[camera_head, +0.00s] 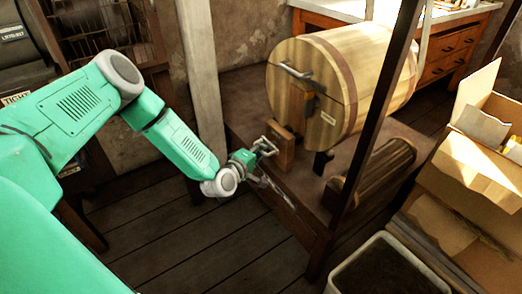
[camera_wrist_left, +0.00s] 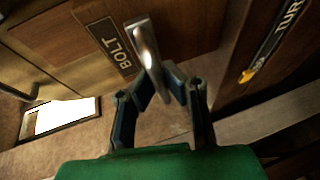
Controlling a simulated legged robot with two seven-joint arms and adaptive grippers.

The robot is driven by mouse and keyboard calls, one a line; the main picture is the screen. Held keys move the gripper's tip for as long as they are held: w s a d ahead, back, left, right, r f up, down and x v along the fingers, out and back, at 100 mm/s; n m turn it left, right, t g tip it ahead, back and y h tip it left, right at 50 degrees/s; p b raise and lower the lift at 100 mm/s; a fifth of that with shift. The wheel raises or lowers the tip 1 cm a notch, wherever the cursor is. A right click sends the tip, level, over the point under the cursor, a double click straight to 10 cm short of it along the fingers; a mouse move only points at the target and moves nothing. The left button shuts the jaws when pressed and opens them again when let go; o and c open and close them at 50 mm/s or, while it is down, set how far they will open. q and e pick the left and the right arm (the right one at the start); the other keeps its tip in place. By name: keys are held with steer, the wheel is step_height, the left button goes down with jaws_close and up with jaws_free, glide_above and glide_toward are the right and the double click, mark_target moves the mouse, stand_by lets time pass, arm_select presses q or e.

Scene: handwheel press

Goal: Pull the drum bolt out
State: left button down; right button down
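The drum (camera_head: 345,75) is a wooden barrel with a metal handle, lying on its side on a low wooden stand. The drum bolt is a shiny metal bar (camera_wrist_left: 146,45) beside a dark plate reading BOLT (camera_wrist_left: 109,43) in the left wrist view. In the head view, a small metal loop (camera_head: 265,146) shows at the wooden post before the drum. My left gripper (camera_wrist_left: 161,80) has its fingers bent inward, tips against both sides of the bolt bar. It also shows small in the head view (camera_head: 259,153). My right gripper is out of view.
A wooden post (camera_head: 200,70) rises behind my left arm, and a dark post (camera_head: 375,110) crosses in front of the drum. A slatted roller (camera_head: 375,172) lies at the stand's right. Cardboard boxes (camera_head: 480,160) and a bin (camera_head: 385,268) stand at right. Open floor (camera_head: 170,240) lies below my arm.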

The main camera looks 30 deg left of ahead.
arm_select(q)
steer(key=s+a, duration=0.1)
steer(key=s, duration=0.1)
steer(key=s+a+p, duration=0.1)
steer(key=shift+s+a+f, duration=0.1)
steer(key=shift+s+f, duration=0.1)
steer(key=shift+s, duration=0.2)
steer(key=c, duration=1.6)
jaws_free()
steer(key=shift+s+a, duration=0.15)
steer(key=v, duration=1.2)
